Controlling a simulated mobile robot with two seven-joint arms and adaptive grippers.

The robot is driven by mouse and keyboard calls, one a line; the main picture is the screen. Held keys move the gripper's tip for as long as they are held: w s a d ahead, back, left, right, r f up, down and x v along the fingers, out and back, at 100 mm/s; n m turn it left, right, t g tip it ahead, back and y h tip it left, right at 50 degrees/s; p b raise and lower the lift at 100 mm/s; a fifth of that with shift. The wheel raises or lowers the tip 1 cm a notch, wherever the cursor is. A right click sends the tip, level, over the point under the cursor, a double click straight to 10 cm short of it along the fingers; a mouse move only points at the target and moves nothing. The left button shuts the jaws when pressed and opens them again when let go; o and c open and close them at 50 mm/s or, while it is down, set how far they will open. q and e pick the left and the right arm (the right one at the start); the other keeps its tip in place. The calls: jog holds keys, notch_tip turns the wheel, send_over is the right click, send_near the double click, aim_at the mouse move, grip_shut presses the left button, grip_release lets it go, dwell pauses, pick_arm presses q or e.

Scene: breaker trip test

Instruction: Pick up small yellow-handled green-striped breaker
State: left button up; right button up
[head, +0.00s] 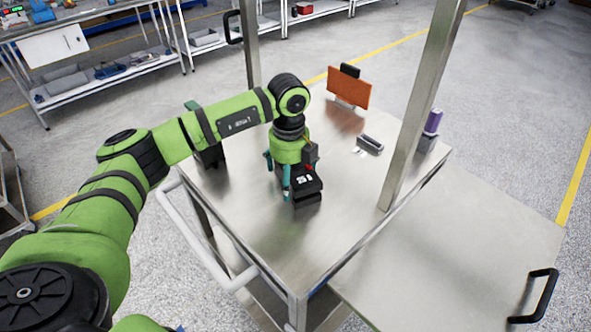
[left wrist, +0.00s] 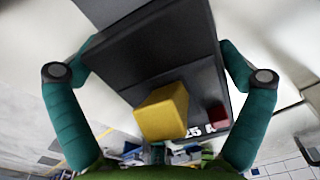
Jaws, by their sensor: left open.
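In the left wrist view a dark breaker (left wrist: 150,55) has a yellow handle (left wrist: 162,112), a small red part and white "25 A" lettering. I see no green stripe on it. My left gripper (left wrist: 160,58) is open, with one teal finger on each side of the breaker; I cannot tell whether they touch it. In the head view my left gripper (head: 278,180) is low over the cart top, beside a black block with white markings (head: 305,187). The yellow handle is not visible there. My right gripper is not in view.
The metal cart top (head: 245,215) holds an orange panel (head: 348,90), a small dark device (head: 370,144) and a purple cylinder (head: 433,121). A dark object (head: 208,153) stands at the left, partly behind my arm. A metal post (head: 420,105) rises at the right. The front is clear.

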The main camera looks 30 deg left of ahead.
pick_arm(q)
jog(key=shift+d, duration=0.15)
jog(key=shift+w, duration=0.1)
jog(key=c, duration=1.4)
